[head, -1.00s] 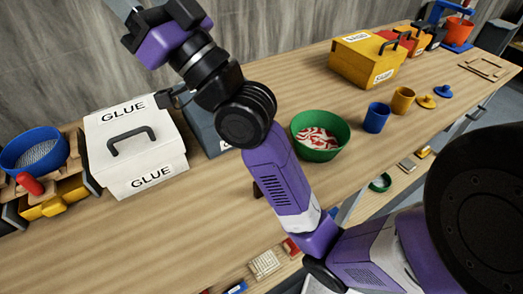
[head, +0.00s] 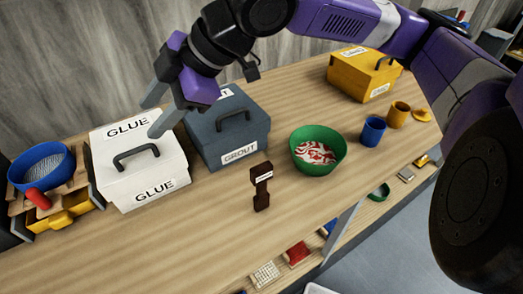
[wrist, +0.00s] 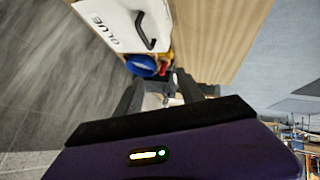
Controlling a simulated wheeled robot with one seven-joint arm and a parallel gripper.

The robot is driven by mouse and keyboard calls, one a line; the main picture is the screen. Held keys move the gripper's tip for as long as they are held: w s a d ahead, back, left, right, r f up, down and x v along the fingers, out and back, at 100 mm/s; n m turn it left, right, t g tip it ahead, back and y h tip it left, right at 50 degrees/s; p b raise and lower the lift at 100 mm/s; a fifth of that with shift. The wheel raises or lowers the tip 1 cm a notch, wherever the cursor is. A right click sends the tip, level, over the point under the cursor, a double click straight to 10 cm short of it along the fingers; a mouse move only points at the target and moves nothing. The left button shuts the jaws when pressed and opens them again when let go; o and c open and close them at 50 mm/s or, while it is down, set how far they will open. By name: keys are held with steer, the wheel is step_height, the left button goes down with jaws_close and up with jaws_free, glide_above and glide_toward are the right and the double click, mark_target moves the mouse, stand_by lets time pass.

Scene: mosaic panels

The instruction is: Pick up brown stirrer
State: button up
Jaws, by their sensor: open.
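The brown stirrer (head: 261,187) stands upright on the wooden workbench, right of centre-front of the grout box in the head view. It has a wide top with a small white label, a narrow neck and a wider foot. My gripper (head: 156,115) is open and empty, above the white glue box, to the left of and higher than the stirrer. In the wrist view, my gripper (wrist: 165,95) shows at the middle, and the stirrer is not visible there.
The white glue box (head: 142,178) and dark blue grout box (head: 239,139) stand behind the stirrer. A green bowl (head: 316,170) with red-and-white contents is to its right, then a blue cup (head: 373,131). The bench (head: 215,240) is bare in front of the stirrer.

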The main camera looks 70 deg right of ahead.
steer(key=s+d+f+g+h, duration=0.3)
steer(key=s+d+f+g, duration=0.25)
steer(key=s, duration=0.35)
steer(key=g, duration=0.3)
glide_above(261, 167)
steer(key=f, duration=0.2)
steer(key=shift+w+f+m+t, duration=0.25)
steer(key=shift+w+f+m, duration=0.05)
steer(key=shift+s+d+f+h, duration=0.1)
steer(key=shift+s+f+h, duration=0.15)
steer(key=shift+h, duration=0.05)
step_height(261, 167, down, 7)
steer(key=shift+s+f, duration=0.1)
steer(key=shift+f, duration=0.05)
jaws_close()
